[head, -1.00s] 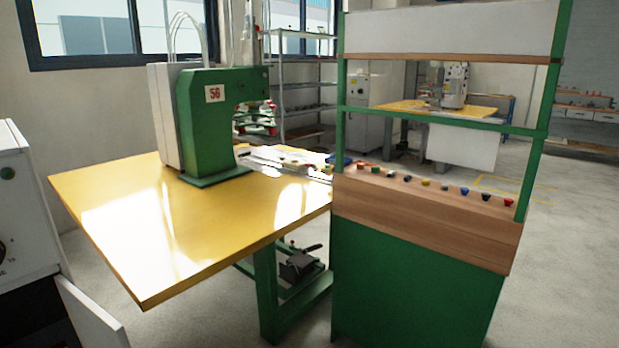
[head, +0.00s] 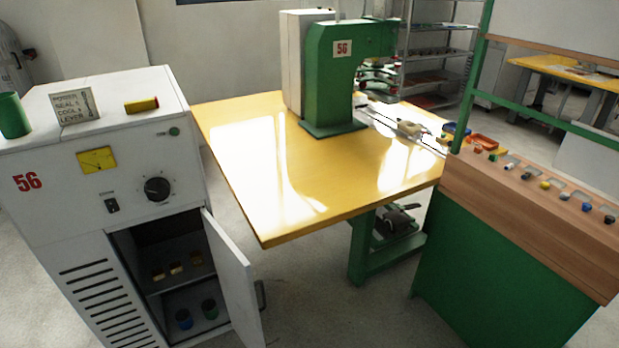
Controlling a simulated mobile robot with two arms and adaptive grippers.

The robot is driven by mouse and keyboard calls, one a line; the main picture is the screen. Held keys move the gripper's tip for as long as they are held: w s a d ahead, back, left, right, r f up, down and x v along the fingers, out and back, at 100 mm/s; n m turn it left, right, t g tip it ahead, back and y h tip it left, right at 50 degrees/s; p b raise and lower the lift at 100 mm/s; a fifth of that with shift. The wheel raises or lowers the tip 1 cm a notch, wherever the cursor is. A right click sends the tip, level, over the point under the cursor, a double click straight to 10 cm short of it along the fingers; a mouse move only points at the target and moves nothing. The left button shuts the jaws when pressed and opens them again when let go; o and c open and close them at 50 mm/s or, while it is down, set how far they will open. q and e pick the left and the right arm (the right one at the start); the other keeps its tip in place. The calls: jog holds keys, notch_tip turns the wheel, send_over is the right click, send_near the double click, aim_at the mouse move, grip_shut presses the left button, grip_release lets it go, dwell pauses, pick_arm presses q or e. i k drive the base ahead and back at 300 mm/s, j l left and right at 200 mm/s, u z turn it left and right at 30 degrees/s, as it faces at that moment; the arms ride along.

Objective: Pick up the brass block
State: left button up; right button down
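Several small yellowish, brass-coloured blocks stand on the upper shelf inside the open white cabinet; one such block (head: 176,268) is near the middle of the group. They are small and in shadow, so I cannot tell for certain which is the brass block. A yellow piece with a dark red end (head: 141,104) lies on the cabinet top. Neither of my grippers is in view.
The white cabinet (head: 60,145) marked 56 has its door (head: 232,280) swung open. A yellow table (head: 300,190) carries a green machine (head: 335,80). A green stand with a wooden ledge (head: 540,225) is at the right. Grey floor shows between cabinet and table.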

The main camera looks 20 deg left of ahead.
aim_at(159, 273)
jog(key=i+u, duration=0.1)
jog(key=u, duration=1.15)
jog(key=i+l+u, duration=0.2)
jog(key=u, duration=0.25)
jog(key=i+l+u, duration=0.15)
jog(key=l+u, duration=0.25)
jog(key=i+l+u, duration=0.1)
jog(key=l+u, duration=0.35)
jog(key=k+l, duration=0.1)
jog(key=l, duration=0.7)
jog(key=k+l+u, duration=0.1)
jog(key=l, duration=0.3)
jog(key=i+j+z, duration=0.15)
jog(key=j, duration=0.25)
jog(key=i+j+z, duration=0.2)
jog(key=j, duration=0.25)
jog(key=j+z, duration=0.15)
jog(key=j, duration=0.25)
